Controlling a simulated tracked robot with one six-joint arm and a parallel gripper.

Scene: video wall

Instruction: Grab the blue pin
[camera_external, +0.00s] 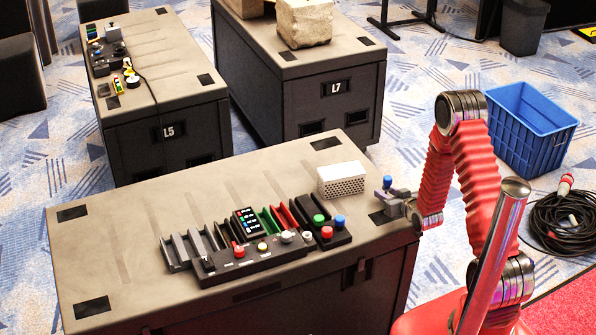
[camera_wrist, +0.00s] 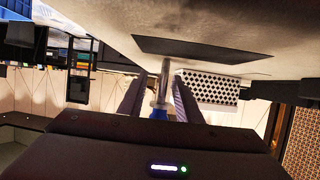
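The blue pin (camera_external: 388,182) shows its blue top just above my gripper (camera_external: 394,202) at the right end of the near table. In the wrist view, which is upside down, its metal stem (camera_wrist: 165,78) reaches to a black square on the tabletop, and its blue part (camera_wrist: 159,113) is low between my fingers. My gripper (camera_wrist: 159,97) has one finger on each side of the pin. The fingers look apart, with a gap on the left side; contact on the right side is unclear.
A white perforated box (camera_external: 342,180) stands left of my gripper. It also shows in the wrist view (camera_wrist: 212,88). A control panel (camera_external: 255,255) with coloured knobs and several slotted holders sits farther left. The table's left part is clear. A blue crate (camera_external: 530,125) stands on the floor.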

